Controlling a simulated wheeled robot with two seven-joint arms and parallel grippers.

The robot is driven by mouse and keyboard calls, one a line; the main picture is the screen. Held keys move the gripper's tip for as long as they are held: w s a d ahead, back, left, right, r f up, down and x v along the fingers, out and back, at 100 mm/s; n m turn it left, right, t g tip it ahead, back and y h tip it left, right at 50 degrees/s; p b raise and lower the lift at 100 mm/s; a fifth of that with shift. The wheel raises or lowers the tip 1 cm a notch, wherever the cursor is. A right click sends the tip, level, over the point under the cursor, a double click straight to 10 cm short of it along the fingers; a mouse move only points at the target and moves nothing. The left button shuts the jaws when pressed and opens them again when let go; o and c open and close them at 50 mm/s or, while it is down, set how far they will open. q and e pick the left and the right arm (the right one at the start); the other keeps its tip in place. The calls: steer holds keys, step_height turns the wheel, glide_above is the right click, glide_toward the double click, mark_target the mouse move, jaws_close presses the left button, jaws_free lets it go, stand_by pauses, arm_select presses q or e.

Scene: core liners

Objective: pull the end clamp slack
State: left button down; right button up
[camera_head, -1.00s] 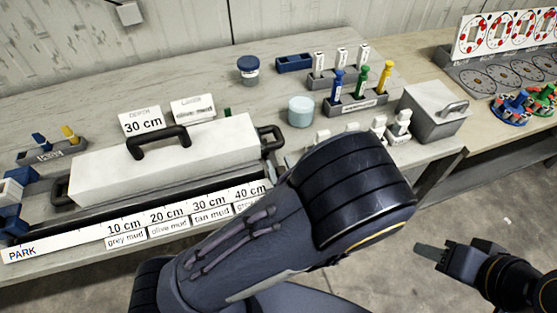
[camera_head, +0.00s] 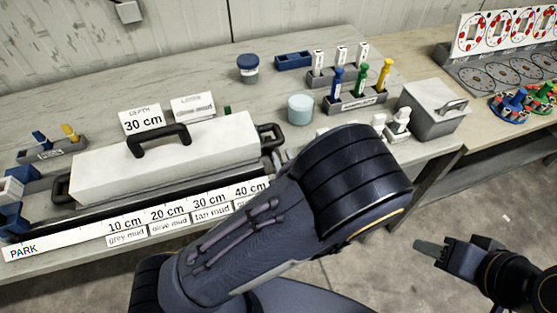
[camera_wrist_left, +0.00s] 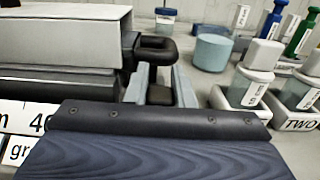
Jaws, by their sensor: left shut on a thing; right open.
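A long pale box-shaped cover (camera_head: 165,160) with black handles lies along the bench, above a marked scale. It also shows at the upper left of the left wrist view (camera_wrist_left: 65,38). A black end handle (camera_wrist_left: 157,48) sticks out at its right end. My left gripper (camera_wrist_left: 162,82) is just in front of that handle, its two grey fingers closed around a small dark block (camera_wrist_left: 159,96), which appears to be the end clamp. My forearm hides this grip in the head view. My right gripper (camera_head: 432,250) is open and empty, off the bench at lower right.
A scale strip (camera_head: 60,240) runs along the bench front. Beyond the right end stand a pale blue cylinder (camera_head: 300,109), white-capped jars (camera_head: 399,122), a rack of coloured plungers (camera_head: 355,102) and a grey lidded box (camera_head: 432,110). The floor at lower right is clear.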

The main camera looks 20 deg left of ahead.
arm_select(q)
steer(key=shift+w+d, duration=0.6)
steer(key=shift+d, duration=0.3)
steer(key=c, duration=1.5)
jaws_free()
steer(key=shift+d, duration=0.1)
steer(key=b+v, duration=0.1)
steer(key=v, duration=0.6)
steer(key=shift+s+d, duration=0.2)
steer(key=shift+s, duration=0.1)
